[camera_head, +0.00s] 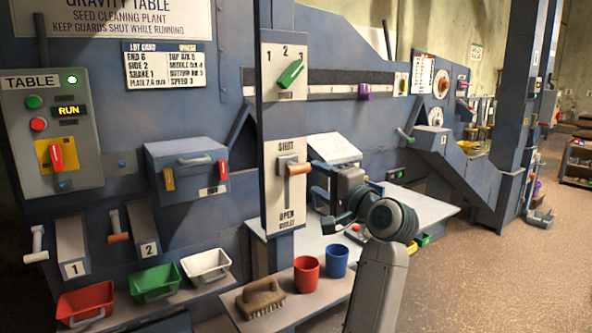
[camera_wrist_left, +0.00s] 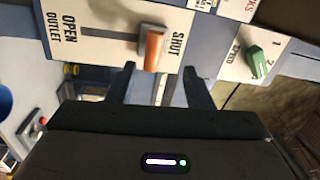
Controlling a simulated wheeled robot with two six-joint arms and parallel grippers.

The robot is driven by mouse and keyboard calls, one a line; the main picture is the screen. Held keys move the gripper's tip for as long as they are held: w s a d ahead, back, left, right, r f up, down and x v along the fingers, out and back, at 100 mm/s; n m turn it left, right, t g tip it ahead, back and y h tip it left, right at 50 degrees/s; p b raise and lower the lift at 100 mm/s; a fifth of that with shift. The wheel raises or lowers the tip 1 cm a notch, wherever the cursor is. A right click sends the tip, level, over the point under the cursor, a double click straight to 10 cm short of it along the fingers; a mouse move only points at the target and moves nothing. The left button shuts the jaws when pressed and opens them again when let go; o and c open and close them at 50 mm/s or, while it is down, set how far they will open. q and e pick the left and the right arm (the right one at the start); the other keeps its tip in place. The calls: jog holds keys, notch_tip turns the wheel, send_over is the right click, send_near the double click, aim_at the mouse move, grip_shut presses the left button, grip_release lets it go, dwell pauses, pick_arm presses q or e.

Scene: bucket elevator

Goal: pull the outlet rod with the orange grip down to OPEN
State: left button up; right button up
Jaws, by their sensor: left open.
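The outlet rod's orange grip (camera_head: 299,169) sticks out from a white plate (camera_head: 283,213) marked SHUT above and OPEN below. The rod stands at the upper part of its slot, near SHUT. My left gripper (camera_head: 316,183) is open, just right of the grip in the head view. In the left wrist view the orange grip (camera_wrist_left: 154,50) lies ahead, between the lines of the two open fingers (camera_wrist_left: 160,76). It looks close to the fingertips, but I cannot tell whether they touch. My right gripper is in neither view.
A green lever (camera_head: 290,74) sits on the speed plate above. Below are a red cup (camera_head: 306,274), a blue cup (camera_head: 336,261) and a brush (camera_head: 261,297) on a ledge. Open floor lies at right.

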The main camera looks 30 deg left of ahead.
aim_at(301, 170)
pick_arm(q)
jog(key=shift+n+h, duration=0.5)
jog(key=p+x, duration=0.3)
jog(key=x, duration=0.6)
jog(key=shift+w, duration=0.25)
jog(key=shift+x, duration=0.75)
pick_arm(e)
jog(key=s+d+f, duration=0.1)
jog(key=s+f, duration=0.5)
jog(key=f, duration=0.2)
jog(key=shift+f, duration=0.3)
pick_arm(q)
jog(key=shift+f, duration=0.1)
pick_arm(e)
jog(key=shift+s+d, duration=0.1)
pick_arm(q)
grip_shut()
